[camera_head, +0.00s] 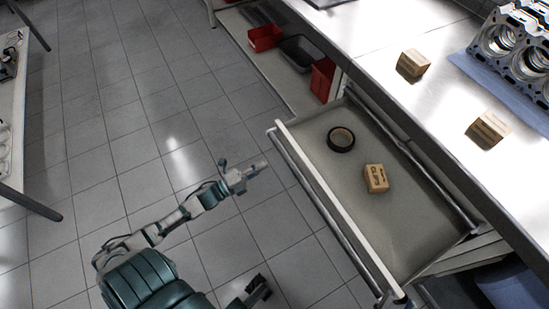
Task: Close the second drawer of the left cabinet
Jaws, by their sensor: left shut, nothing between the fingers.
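An open drawer (395,225) is pulled out from the cabinet under the metal workbench. Its pale front edge (335,208) and handle rail face left, toward me. A black tape roll (341,139) and a small cardboard box (376,178) lie inside it. My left gripper (258,167) is shut and empty, left of the drawer front and apart from it, above the floor. A dark part that looks like my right gripper (259,288) shows at the bottom edge, left of the drawer's near corner; its fingers are unclear. Other drawers of the cabinet are mostly hidden.
The workbench top (385,40) holds two cardboard boxes (413,64) (488,129) and an engine block (515,45) on a blue mat. Red bins (264,37) and a dark tray (299,52) sit on a lower shelf. Tiled floor left of the drawer is clear.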

